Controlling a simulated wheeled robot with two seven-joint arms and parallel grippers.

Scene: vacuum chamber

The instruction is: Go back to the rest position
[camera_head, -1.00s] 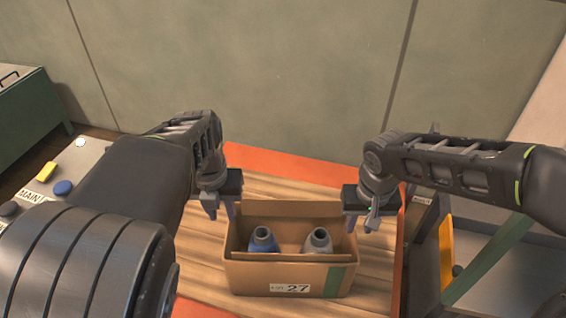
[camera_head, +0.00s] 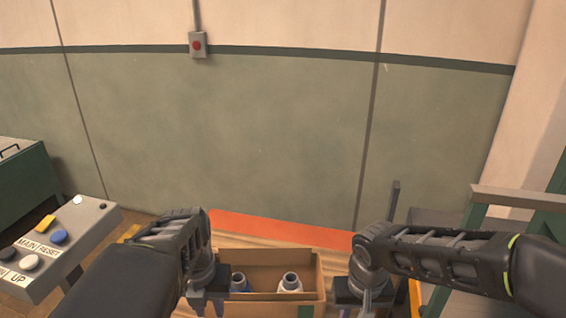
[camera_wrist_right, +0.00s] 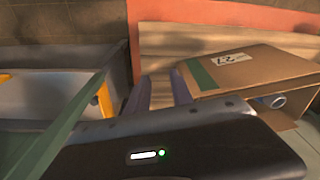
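My left gripper (camera_head: 208,304) is low in the head view, just left of the open cardboard box (camera_head: 268,257). Its two fingers are apart with nothing seen between them. My right gripper (camera_head: 360,306) is just right of the box. In the right wrist view its two fingers (camera_wrist_right: 161,92) are apart and empty, with the box (camera_wrist_right: 262,68) to their right. A blue bottle (camera_head: 239,283) and a pale bottle (camera_head: 290,282) stand in the box. The lower part of the box is cut off in the head view.
The box stands on a wooden surface with an orange border (camera_head: 285,230). A control panel with buttons (camera_head: 62,242) is at the left, a green cabinet (camera_head: 27,185) behind it. A green frame (camera_head: 470,222) is at the right. A wall with a red button (camera_head: 197,45) is behind.

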